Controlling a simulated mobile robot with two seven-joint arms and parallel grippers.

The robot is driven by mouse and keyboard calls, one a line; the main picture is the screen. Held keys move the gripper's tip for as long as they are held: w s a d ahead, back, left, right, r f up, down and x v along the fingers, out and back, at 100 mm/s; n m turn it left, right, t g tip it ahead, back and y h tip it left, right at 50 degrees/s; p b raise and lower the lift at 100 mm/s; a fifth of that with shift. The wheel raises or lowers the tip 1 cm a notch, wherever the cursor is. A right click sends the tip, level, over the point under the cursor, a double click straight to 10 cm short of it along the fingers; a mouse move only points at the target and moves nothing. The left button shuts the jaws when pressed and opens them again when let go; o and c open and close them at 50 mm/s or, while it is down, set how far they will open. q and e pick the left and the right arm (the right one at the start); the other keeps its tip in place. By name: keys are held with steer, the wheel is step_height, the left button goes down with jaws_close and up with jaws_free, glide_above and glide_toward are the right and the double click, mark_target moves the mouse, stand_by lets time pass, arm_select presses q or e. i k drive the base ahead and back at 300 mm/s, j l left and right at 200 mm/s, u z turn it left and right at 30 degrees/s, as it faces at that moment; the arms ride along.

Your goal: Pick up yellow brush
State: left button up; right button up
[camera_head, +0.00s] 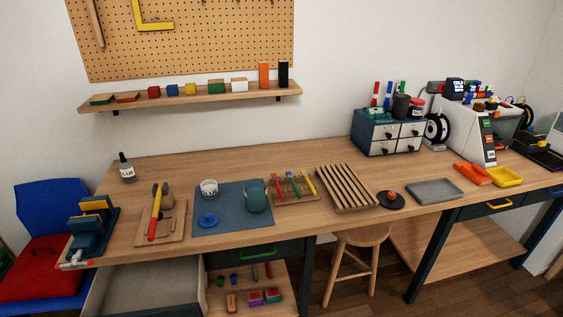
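A small wooden rack (292,200) sits on the workbench right of the blue-grey mat. Neither of my grippers shows in the head view.
The grey-blue mat (228,226) carries a teal mug (256,195), a white cup and a blue disc. A slatted wooden rack (345,187) stands close right of the tool rack. An open drawer (150,290) juts out at lower left. Bare bench lies behind.

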mark_target(304, 172)
steer(key=i+l+u, duration=0.1)
steer(key=i, duration=0.4)
steer(key=i+l+u, duration=0.1)
steer(key=i, duration=0.45)
steer(key=i+l+u, duration=0.15)
steer(key=i, duration=0.35)
steer(key=i+l+u, duration=0.1)
steer(key=i+l, duration=0.25)
steer(key=i, duration=0.15)
